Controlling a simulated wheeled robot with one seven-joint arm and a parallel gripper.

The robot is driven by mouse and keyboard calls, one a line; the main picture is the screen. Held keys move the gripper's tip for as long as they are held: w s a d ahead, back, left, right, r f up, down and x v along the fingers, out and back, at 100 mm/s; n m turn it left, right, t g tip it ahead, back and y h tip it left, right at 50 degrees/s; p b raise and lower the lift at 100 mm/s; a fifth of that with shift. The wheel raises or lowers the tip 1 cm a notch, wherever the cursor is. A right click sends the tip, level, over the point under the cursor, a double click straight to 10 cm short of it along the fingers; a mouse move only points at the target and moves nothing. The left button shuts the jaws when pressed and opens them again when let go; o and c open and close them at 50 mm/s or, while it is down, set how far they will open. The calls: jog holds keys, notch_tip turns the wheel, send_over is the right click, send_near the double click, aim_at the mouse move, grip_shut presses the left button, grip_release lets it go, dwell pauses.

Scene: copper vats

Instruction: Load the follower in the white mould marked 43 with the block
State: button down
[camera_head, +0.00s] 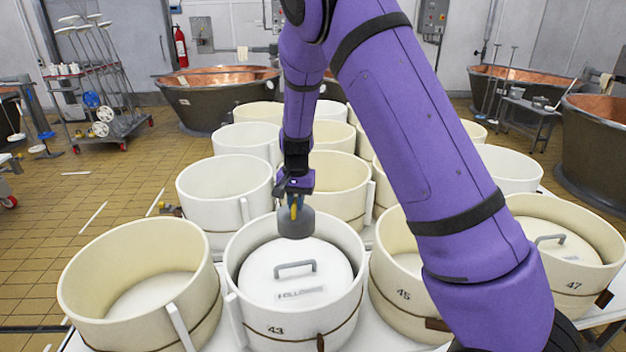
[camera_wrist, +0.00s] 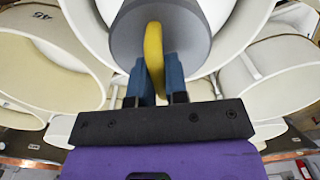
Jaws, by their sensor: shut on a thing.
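The white mould marked 43 (camera_head: 290,327) stands at the front centre in the head view. Its white follower (camera_head: 292,284) lies inside, with a grey handle and a label on top. The grey round block (camera_head: 296,224) with a yellow handle hangs over the far part of this mould; I cannot tell whether it touches the follower. My gripper (camera_head: 295,199) is shut on the yellow handle. In the wrist view the blue fingers of my gripper (camera_wrist: 160,78) pinch the yellow handle (camera_wrist: 153,50) of the grey block (camera_wrist: 126,38).
A cream mould (camera_head: 140,270) stands left of mould 43, and mould 45 (camera_head: 402,296) stands close on its right, partly hidden by my arm. Mould 47 (camera_head: 574,287) at far right holds its own follower. More moulds stand behind. Copper vats (camera_head: 215,95) line the back.

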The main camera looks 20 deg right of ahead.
jog(key=s+a+f+m, duration=0.3)
jog(key=s+f+m, duration=0.2)
jog(key=s+f, duration=0.15)
notch_tip(320, 180, down, 14)
dwell(1.7)
jog(key=shift+f, duration=0.8)
dwell(1.7)
jog(key=c, duration=1.1)
grip_release()
jog(key=shift+s, duration=0.1)
jog(key=shift+o, duration=0.2)
notch_tip(320, 180, up, 7)
